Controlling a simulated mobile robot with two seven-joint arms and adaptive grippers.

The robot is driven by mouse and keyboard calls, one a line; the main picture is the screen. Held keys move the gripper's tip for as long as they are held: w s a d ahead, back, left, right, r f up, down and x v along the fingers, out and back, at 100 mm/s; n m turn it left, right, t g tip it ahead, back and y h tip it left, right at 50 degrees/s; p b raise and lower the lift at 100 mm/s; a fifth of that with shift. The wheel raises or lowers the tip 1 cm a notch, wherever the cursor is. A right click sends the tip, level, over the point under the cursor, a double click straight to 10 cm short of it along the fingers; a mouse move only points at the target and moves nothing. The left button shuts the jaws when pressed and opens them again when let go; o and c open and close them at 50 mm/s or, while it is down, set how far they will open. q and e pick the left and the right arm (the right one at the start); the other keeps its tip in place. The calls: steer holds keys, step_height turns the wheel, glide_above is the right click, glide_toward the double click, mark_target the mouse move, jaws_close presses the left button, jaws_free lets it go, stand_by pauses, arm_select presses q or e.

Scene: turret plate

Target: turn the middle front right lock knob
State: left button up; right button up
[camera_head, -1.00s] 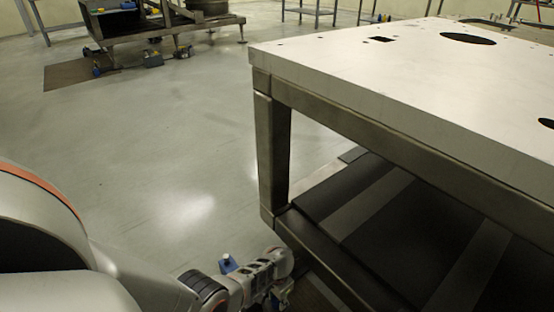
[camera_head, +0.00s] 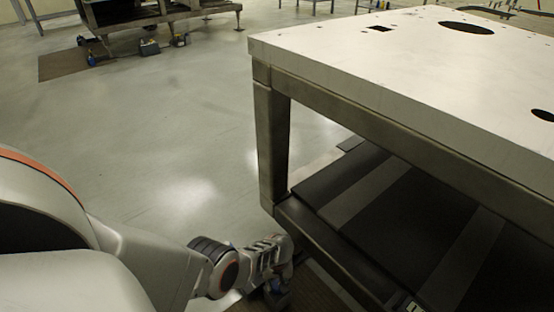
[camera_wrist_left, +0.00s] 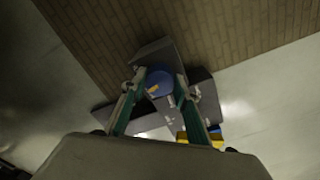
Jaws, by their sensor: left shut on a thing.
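A round blue lock knob (camera_wrist_left: 158,76) with a yellow bar mark shows in the left wrist view. It sits on a dark grey angular bracket (camera_wrist_left: 152,50) low over the floor. My left gripper (camera_wrist_left: 158,86) has its two green-lined fingers on either side of the knob and is shut on it. In the head view my left gripper (camera_head: 278,288) is down beside the lower front-left corner of the table frame, and the knob is hidden behind my wrist. My right gripper is not in view.
A large table with a pale top (camera_head: 340,70) and dark metal frame fills the right, with a dark lower shelf (camera_head: 400,220). A second blue and yellow part (camera_wrist_left: 214,134) is close to the right finger. Open floor (camera_head: 160,130) lies left of the table.

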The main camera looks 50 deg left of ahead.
arm_select(q)
steer(key=n, duration=0.3)
steer(key=shift+s+f+n, duration=0.15)
steer(key=shift+s+n, duration=0.05)
steer(key=shift+n, duration=0.1)
steer(key=shift+d+n, duration=0.1)
steer(key=shift+n, duration=1.7)
steer(key=o, duration=1.1)
steer(key=shift+w, duration=0.1)
steer(key=shift+w+r, duration=0.15)
steer(key=shift+r, duration=0.1)
